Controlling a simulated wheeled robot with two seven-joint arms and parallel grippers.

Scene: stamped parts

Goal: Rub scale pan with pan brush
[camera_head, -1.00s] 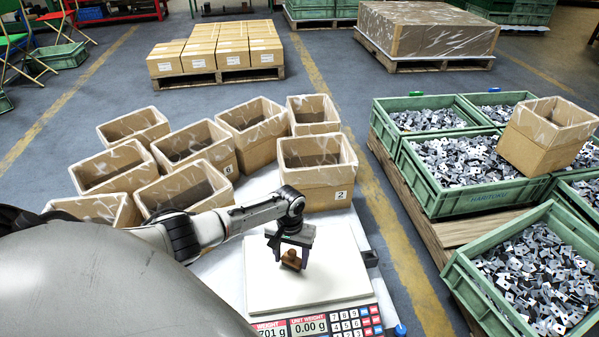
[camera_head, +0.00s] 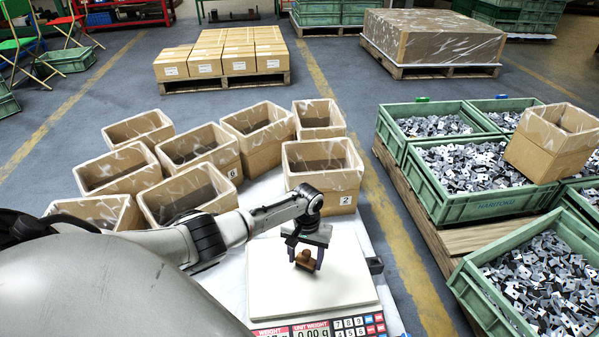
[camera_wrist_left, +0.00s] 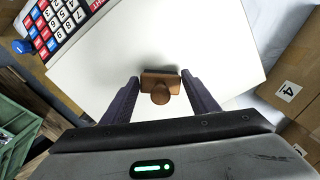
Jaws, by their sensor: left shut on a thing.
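The scale pan (camera_head: 270,283) is a flat white square plate on the scale, with the keypad and red display panel (camera_head: 335,330) at its front edge. My left gripper (camera_head: 306,262) is over the pan, toward its back right part. It is shut on the brown wooden pan brush (camera_head: 305,260). In the left wrist view the brush (camera_wrist_left: 160,88) sits between the two dark fingers, its round knob toward the camera and a dark strip along its far edge. The brush is at or just above the pan; contact cannot be told. My right gripper is not in view.
Open cardboard boxes (camera_head: 322,170) stand close behind and to the left of the scale. Green crates full of stamped metal parts (camera_head: 475,205) stand on a pallet to the right. The floor strip with the yellow line (camera_head: 400,255) between is clear.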

